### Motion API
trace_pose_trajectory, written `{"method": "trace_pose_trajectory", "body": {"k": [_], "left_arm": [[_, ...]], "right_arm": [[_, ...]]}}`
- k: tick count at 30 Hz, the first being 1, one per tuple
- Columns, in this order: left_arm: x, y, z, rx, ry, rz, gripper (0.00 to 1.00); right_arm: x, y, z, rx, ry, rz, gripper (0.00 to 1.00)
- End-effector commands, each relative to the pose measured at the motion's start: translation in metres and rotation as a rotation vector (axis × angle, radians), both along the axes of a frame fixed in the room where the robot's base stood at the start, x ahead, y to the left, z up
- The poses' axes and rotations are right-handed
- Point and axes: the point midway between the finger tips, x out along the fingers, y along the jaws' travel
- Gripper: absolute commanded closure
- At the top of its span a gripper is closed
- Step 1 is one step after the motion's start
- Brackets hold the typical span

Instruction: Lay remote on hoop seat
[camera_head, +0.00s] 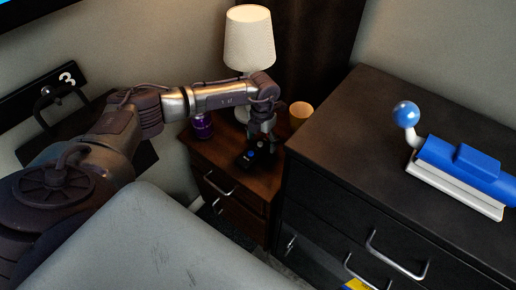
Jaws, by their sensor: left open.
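My left gripper (262,141) reaches over the small brown nightstand (221,162), pointing down, open. A small dark object with a blue spot (247,158), perhaps the remote, lies on the nightstand top just below and beside the fingers. The picture is too small to tell whether the fingers touch it. I cannot make out anything that is clearly the hoop seat. My right gripper is not in view.
A lamp (249,42), a purple can (203,126) and a tan cup (300,114) stand close around the gripper on the nightstand. A taller dark dresser (335,135) on the right bears a blue and white device (455,165). A grey surface (150,245) fills the lower front.

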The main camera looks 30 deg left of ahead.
Motion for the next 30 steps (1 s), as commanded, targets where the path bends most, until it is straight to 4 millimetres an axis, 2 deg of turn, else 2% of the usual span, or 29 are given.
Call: {"method": "trace_pose_trajectory", "body": {"k": [4, 9, 23, 30], "left_arm": [[0.0, 0.0, -0.007, 0.0, -0.001, 0.0, 0.17], [0.0, 0.0, -0.007, 0.0, -0.001, 0.0, 0.17], [0.0, 0.0, -0.006, 0.0, -0.002, 0.0, 0.93], [0.001, 0.0, -0.001, 0.0, -0.003, 0.0, 0.94]], "right_arm": [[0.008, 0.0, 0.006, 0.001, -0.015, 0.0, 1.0], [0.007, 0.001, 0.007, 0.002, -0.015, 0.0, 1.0], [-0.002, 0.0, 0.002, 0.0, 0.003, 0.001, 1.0], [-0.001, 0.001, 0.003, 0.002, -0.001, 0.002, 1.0]]}}
